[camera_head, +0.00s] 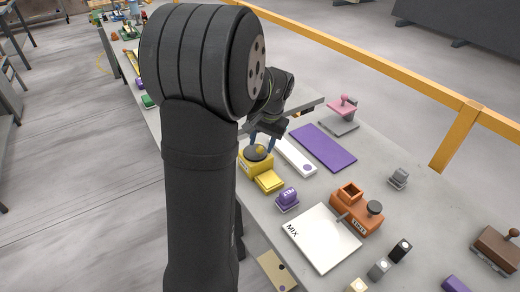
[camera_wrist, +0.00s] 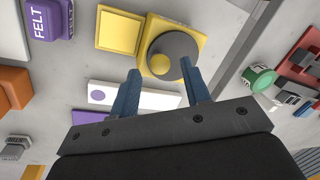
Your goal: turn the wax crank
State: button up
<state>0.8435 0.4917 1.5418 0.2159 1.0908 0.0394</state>
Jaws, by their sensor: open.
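A yellow box carries a round dark disc (camera_wrist: 178,44) with a yellow knob (camera_wrist: 160,66) off its centre; this looks like the crank. No wax label is readable on it. In the head view the yellow box (camera_head: 256,166) stands on the slab with a yellow square pad (camera_head: 268,181) in front. My gripper (camera_head: 262,147) is open above the disc, blue fingers pointing down. In the wrist view its fingertips (camera_wrist: 159,69) appear on either side of the knob, apart from each other. I cannot tell whether they touch it.
A white strip with a purple dot (camera_head: 296,157) and a purple mat (camera_head: 323,147) lie to the right. A purple FELT block (camera_head: 287,199), a white MIX board (camera_head: 320,238) and an orange device (camera_head: 356,211) stand nearer. A green round item (camera_wrist: 258,79) shows in the wrist view.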

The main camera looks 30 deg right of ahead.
aim_at(260, 147)
jog(key=shift+w+a+f, duration=0.1)
jog(key=shift+w+f, duration=0.05)
jog(key=shift+f, duration=0.75)
jog(key=shift+w+a+f, duration=0.1)
jog(key=shift+w+f, duration=0.05)
jog(key=shift+f, duration=0.75)
jog(key=c, duration=0.8)
jog(key=shift+o, duration=0.2)
jog(key=shift+r, duration=0.1)
jog(key=shift+w+a, duration=0.1)
